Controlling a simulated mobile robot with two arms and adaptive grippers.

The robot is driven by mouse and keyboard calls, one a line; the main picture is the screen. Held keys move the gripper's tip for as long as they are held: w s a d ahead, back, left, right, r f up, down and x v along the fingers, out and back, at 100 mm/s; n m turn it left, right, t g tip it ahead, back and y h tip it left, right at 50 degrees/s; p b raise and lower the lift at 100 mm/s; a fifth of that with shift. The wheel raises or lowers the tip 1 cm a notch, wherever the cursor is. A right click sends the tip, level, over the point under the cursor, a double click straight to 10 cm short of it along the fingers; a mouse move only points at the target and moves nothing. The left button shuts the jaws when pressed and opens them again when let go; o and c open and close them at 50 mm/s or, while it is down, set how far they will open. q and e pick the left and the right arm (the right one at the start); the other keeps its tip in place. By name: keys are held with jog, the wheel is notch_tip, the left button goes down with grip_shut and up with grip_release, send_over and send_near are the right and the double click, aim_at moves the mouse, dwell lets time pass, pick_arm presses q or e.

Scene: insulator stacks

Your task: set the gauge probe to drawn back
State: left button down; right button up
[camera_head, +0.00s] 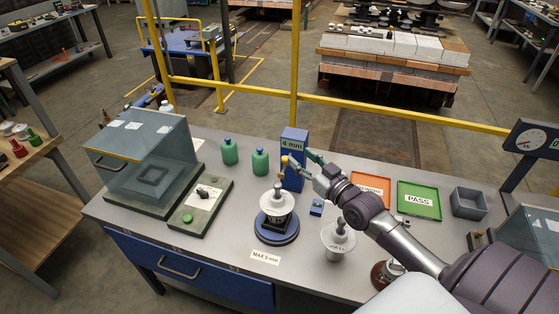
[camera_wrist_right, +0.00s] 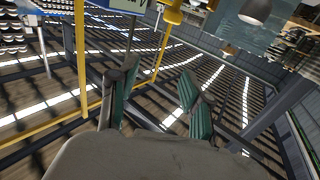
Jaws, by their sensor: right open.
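The gauge (camera_head: 294,142) is an upright blue block with a "4 mm" label, at the middle of the bench in the head view. A yellow-tipped part (camera_head: 284,160), apparently its probe, sticks out at its left front, above a white insulator (camera_head: 277,203) on a round blue base (camera_head: 276,232). My right gripper (camera_head: 305,165) is open, close to the gauge's right front side. In the right wrist view its green-padded fingers (camera_wrist_right: 160,103) stand apart with nothing between them. Whether a finger touches the gauge is unclear. My left gripper is not in view.
A second insulator (camera_head: 338,239) stands under my right arm. A glass-covered case (camera_head: 147,150), a green-button box (camera_head: 200,206) and two green bottles (camera_head: 260,162) are left. A green PASS tray (camera_head: 419,200), an orange tray (camera_head: 371,188) and a grey bin (camera_head: 468,203) are right.

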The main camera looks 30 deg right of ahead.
aim_at(285, 157)
jog(key=w+f, duration=0.1)
jog(key=w, duration=0.1)
jog(key=w+f+b, duration=0.1)
jog(key=w+f, duration=0.1)
jog(key=w, duration=0.1)
jog(key=w+f+b, duration=0.1)
jog(key=w, duration=0.1)
jog(key=shift+w+a+f, duration=0.15)
jog(key=shift+a+f, duration=0.15)
jog(key=shift+f, duration=0.05)
jog(key=shift+w, duration=0.3)
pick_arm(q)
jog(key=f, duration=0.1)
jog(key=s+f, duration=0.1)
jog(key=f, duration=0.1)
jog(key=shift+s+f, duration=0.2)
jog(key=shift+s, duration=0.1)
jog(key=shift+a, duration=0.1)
pick_arm(e)
grip_shut()
